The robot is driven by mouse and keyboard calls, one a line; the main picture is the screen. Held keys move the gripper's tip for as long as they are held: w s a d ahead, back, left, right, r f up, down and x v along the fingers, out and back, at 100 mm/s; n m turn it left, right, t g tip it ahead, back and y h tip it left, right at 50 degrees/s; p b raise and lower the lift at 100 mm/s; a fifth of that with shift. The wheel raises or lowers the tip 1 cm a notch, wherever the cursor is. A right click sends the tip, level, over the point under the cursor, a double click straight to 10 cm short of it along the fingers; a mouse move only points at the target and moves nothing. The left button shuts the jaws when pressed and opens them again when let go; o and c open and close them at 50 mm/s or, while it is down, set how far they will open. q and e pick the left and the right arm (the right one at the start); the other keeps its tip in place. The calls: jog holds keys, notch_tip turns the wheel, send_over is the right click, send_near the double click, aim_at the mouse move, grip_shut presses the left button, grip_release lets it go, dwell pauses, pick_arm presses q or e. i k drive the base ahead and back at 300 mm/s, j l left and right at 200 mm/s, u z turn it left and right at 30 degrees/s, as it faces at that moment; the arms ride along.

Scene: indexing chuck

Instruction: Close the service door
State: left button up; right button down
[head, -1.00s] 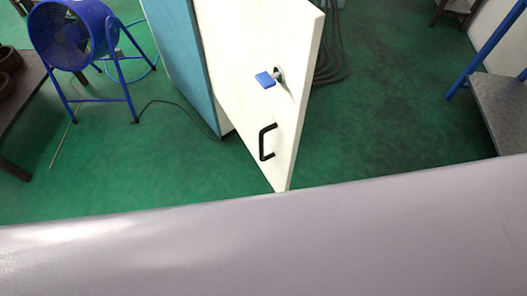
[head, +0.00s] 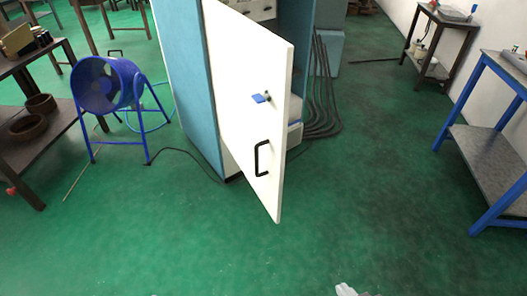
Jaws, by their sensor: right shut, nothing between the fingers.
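The white service door (head: 240,95) stands open, swung out from the blue cabinet (head: 184,75). A black bar handle (head: 258,158) is on the door face, with a blue latch knob (head: 261,98) above it. Behind the door's free edge, part of the cabinet's opening shows. My right gripper (head: 347,290) just enters at the bottom edge, right of centre. Only its pale tip shows, shut and empty, on the near side of the door and apart from it. My left gripper is not in view.
A blue drum fan (head: 106,86) stands left of the cabinet, its cable on the floor. Dark hoses (head: 322,95) hang right of the door. A blue-framed bench (head: 487,165) is at the right. The green floor (head: 190,245) in front is clear.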

aim_at(246, 59)
jog(key=k+z, duration=0.1)
jog(key=z, duration=1.05)
jog(key=j+z, duration=0.1)
jog(key=z, duration=1.1)
jog(key=k+j, duration=0.1)
jog(key=j, duration=1.25)
jog(key=k+j, duration=0.15)
jog(key=j, duration=0.5)
jog(key=k+j, duration=0.1)
jog(key=j, duration=0.6)
jog(key=k+j, duration=0.1)
jog(key=j, duration=1.2)
jog(key=k+j, duration=0.15)
jog(key=j, duration=0.55)
